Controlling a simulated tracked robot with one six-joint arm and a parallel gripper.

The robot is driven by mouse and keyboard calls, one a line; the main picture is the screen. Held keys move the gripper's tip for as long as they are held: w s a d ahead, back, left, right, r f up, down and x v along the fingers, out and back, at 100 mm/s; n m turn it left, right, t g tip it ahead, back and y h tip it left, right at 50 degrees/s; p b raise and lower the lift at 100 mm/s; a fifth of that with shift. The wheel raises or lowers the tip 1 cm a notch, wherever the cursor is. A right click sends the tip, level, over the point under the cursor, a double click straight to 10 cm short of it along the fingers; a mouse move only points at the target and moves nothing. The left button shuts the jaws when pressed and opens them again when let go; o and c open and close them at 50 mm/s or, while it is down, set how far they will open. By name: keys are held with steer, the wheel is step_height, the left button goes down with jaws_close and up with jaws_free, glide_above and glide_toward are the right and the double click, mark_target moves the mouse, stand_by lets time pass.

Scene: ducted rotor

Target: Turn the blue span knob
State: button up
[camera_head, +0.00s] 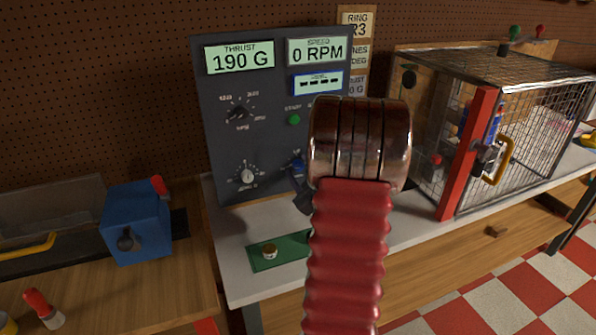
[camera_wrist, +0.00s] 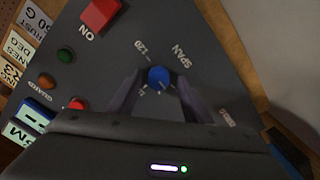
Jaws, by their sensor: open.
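The blue span knob (camera_wrist: 158,78) shows in the wrist view on a dark panel, with the word SPAN and number marks around it. My gripper (camera_wrist: 157,82) is open, with one finger on each side of the knob. I cannot tell whether either finger touches it. My arm hides most of that area and the fingers there.
The panel displays read THRUST 190 G and SPEED 0 RPM. A wire cage (camera_head: 535,125) with a red post (camera_head: 468,155) stands right, and a blue box (camera_head: 137,222) stands left.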

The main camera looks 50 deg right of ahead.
steer(key=v, duration=1.4)
steer(key=shift+f, duration=0.1)
steer(key=m, duration=0.6)
steer(key=shift+s+d+f+m, duration=0.1)
steer(key=shift+s+f+m, duration=0.1)
steer(key=shift+s+m, duration=0.1)
steer(key=shift+w, duration=0.15)
